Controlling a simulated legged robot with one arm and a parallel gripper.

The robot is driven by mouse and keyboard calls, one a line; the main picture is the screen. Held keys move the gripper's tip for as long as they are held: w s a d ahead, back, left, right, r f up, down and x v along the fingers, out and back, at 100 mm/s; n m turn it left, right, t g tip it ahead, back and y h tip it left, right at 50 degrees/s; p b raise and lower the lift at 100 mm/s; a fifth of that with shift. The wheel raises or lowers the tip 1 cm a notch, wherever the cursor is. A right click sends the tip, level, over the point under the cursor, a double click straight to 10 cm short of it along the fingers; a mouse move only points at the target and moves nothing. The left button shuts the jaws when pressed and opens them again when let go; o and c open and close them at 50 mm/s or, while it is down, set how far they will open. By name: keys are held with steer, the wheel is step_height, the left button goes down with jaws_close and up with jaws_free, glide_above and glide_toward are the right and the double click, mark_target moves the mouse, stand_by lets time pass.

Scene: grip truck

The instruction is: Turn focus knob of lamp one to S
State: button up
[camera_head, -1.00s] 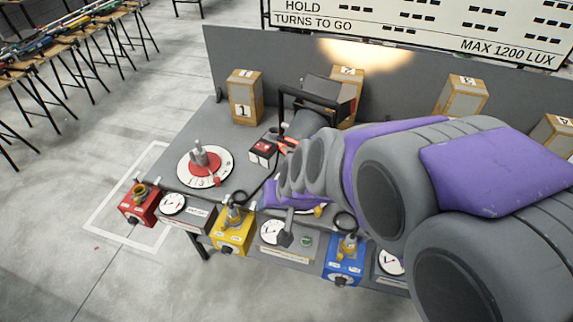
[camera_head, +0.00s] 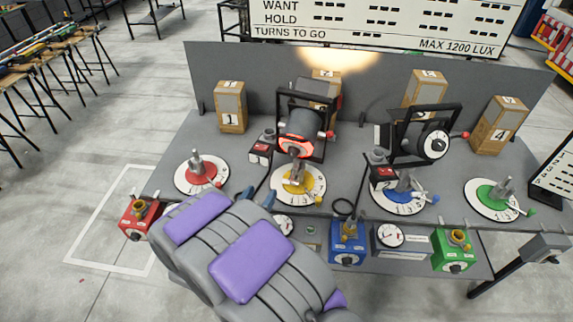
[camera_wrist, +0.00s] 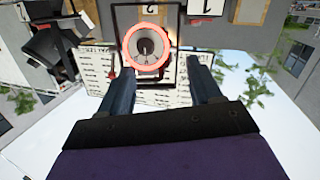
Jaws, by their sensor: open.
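A black lamp (camera_head: 303,125) in a yoke stands on the yellow dial stand (camera_head: 298,186). A glowing orange-red ring (camera_head: 292,146) sits on its near end, and the same ring shows in the wrist view (camera_wrist: 127,53), around a dark round centre. A second lamp (camera_head: 410,137) stands on the blue dial, with a round white-marked dial (camera_head: 434,145) on its end. I cannot tell which is lamp one, and no S mark is readable. My gripper (camera_wrist: 162,85) is open and empty, pointing toward the ringed lamp and apart from it.
Red (camera_head: 201,172) and green (camera_head: 496,198) dial stands carry no lamp. Numbered wooden blocks (camera_head: 230,108) line the back panel. My arm covers part of that edge.

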steer(key=s+d+r+t+h, duration=0.1)
steer(key=d, duration=0.3)
glide_toward(292, 156)
steer(key=x, duration=0.2)
steer(key=b+x, duration=0.1)
steer(key=x, duration=0.4)
steer(key=shift+d, duration=0.3)
steer(key=shift+w+a, duration=0.45)
steer(key=shift+w, duration=0.3)
steer(key=shift+d, duration=0.4)
steer(key=shift+d+r, duration=0.1)
steer(key=shift+d, duration=0.1)
steer(key=shift+c, duration=1.3)
steer(key=shift+a, duration=0.35)
steer(key=c, duration=0.6)
steer(key=shift+d, duration=0.1)
steer(key=shift+c, duration=0.9)
